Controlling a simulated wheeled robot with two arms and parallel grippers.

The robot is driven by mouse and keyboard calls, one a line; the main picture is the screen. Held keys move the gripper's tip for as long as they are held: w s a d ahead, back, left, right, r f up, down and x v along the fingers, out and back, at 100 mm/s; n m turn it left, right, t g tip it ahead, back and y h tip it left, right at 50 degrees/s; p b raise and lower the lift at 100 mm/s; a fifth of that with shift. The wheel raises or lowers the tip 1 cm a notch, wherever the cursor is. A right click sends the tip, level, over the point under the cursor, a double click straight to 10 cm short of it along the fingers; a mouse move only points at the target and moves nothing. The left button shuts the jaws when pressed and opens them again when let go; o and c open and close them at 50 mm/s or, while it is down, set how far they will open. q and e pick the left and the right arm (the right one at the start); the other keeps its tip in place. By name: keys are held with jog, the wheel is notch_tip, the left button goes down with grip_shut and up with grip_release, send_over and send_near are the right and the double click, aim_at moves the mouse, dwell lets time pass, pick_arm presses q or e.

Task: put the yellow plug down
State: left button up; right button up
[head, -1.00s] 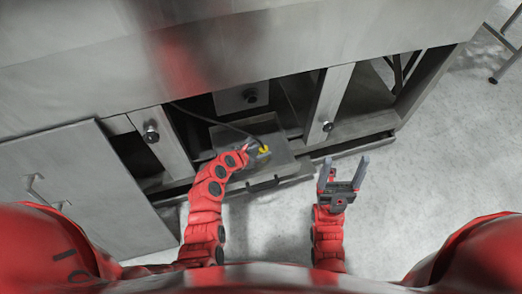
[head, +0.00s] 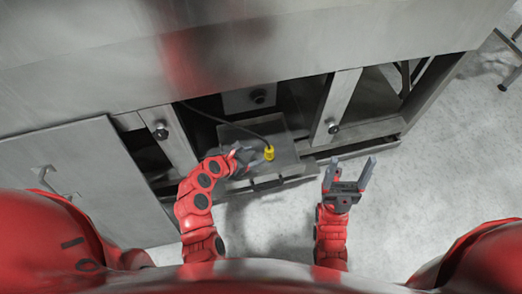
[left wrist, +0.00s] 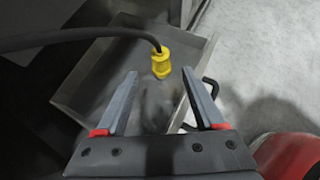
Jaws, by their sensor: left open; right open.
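The yellow plug (head: 269,153) is on the end of a black cable, over a shallow grey metal tray (head: 287,165) under the machine. In the left wrist view the plug (left wrist: 161,64) is beyond the fingertips, apart from both fingers. I cannot tell whether it touches the tray floor. My left gripper (head: 251,156) is open and empty, just left of the plug; its two fingers show in the left wrist view (left wrist: 160,80). My right gripper (head: 351,166) is open and empty, above the floor to the right of the tray.
The black cable (head: 217,120) runs back into the dark space under the steel machine (head: 240,50). Steel posts with round knobs (head: 160,131) stand either side. A cabinet door (head: 85,185) with a handle is at the left.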

pick_arm(q)
jog(key=v, duration=0.3)
jog(key=shift+f, duration=0.1)
dwell(0.5)
